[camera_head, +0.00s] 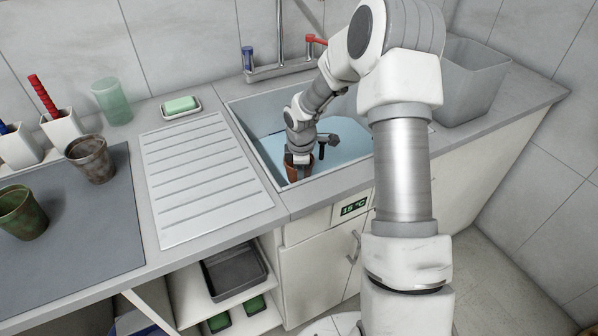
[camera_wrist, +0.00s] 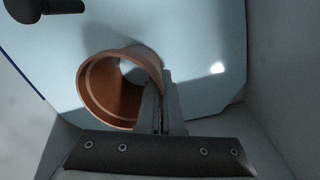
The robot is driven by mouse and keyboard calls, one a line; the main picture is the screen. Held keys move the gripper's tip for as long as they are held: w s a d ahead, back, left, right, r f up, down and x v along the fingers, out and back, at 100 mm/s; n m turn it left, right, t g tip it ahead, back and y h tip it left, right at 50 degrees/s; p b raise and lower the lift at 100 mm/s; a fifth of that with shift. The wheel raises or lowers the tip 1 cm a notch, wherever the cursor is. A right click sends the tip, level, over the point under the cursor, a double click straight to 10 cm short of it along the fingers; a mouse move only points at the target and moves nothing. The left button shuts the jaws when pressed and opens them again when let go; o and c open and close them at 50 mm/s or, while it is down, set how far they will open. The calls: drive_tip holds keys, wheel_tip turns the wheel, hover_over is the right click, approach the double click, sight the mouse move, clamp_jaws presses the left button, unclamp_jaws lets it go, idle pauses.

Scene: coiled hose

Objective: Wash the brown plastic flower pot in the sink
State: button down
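An orange-brown flower pot (camera_head: 291,171) is in the sink basin (camera_head: 250,128), near its front left corner. In the wrist view the pot (camera_wrist: 99,90) is tilted, its open mouth toward the camera, and its inside looks clean where lit. My gripper (camera_wrist: 163,105) has its fingers close together at the pot's right rim, one inside and one outside, pinching the wall. In the head view my gripper (camera_head: 299,158) reaches down into the sink and partly hides the pot. Pale blue water (camera_head: 345,142) seems to fill the basin; its depth is unclear.
A grey-brown dirty pot (camera_head: 90,158) and a green-brown pot (camera_head: 22,213) stand on the grey mat (camera_head: 95,235). The ribbed drainboard (camera_head: 205,180) is clear. Green soap (camera_head: 180,104) lies behind it. A grey bin (camera_head: 465,85) stands right of the sink. The tap (camera_head: 281,68) is behind.

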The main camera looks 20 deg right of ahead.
wheel_tip(320, 180, up, 21)
drive_tip(key=p, duration=1.6)
drive_tip(key=shift+s+f, duration=0.1)
idle(1.2)
drive_tip(key=s+a+m+g+h, duration=0.1)
drive_tip(key=s+a+m, duration=0.3)
drive_tip(key=s+m, duration=0.6)
drive_tip(key=m, duration=0.5)
drive_tip(key=shift+a, duration=0.4)
